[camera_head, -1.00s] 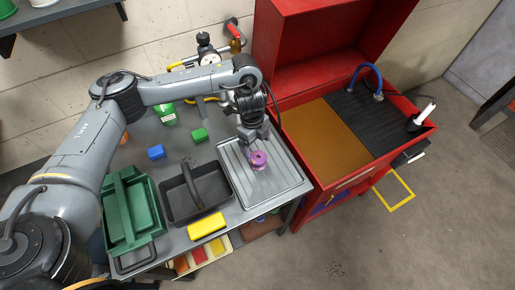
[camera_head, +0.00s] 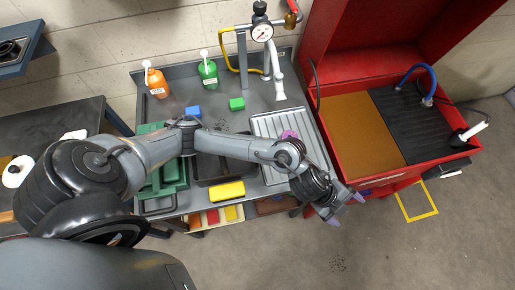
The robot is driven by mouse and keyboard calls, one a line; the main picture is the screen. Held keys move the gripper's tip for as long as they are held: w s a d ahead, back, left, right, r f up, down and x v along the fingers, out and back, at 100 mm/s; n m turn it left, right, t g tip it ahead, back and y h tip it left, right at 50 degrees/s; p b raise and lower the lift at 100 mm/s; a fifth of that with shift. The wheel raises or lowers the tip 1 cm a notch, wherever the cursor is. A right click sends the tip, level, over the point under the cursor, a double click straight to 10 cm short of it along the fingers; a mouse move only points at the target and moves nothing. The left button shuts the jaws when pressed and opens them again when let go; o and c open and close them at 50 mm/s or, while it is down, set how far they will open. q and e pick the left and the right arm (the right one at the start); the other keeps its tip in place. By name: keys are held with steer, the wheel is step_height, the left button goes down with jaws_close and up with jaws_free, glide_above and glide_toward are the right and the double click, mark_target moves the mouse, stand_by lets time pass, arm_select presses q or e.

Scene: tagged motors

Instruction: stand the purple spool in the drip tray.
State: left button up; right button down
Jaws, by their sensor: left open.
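The drip tray (camera_head: 265,123) is a pale grey ribbed metal tray at the right end of the grey bench. The purple spool (camera_head: 289,134) is in the tray, with only its upper part showing. My left arm hides the rest of it, so I cannot tell whether it stands upright. My left gripper (camera_head: 346,209) is open and empty, with pale purple fingertips spread apart. It is in front of and to the right of the tray, out past the bench's front edge and apart from the spool. My right gripper is not in view.
Blue (camera_head: 193,112) and green (camera_head: 236,104) blocks, orange (camera_head: 156,83) and green (camera_head: 208,70) bottles stand left of the tray. A green caddy (camera_head: 168,172), dark bin (camera_head: 210,169) and yellow block (camera_head: 227,191) lie nearer. A red cabinet (camera_head: 330,118) is on the right.

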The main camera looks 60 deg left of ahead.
arm_select(q)
steer(key=s+a+f+n+y, duration=0.1)
steer(key=s+a+n+y, duration=0.1)
steer(key=s+a+n, duration=0.3)
steer(key=s+a+f+n+g+y, duration=0.1)
steer(key=s+a+n+y, duration=0.1)
steer(key=s+a+n, duration=0.4)
steer(key=s+a+f+n+g+y, duration=0.1)
steer(key=s+a+n+y, duration=0.1)
steer(key=s+a+n, duration=0.3)
steer(key=shift+s+a+y, duration=0.1)
steer(key=shift+s+a, duration=0.3)
steer(key=shift+a, duration=0.3)
steer(key=shift+s+a+y, duration=0.1)
steer(key=shift+s+a, duration=0.25)
steer(key=shift+a, duration=0.35)
steer(key=shift+s+a+y, duration=0.1)
steer(key=shift+s+a, duration=0.3)
steer(key=shift+a, duration=0.3)
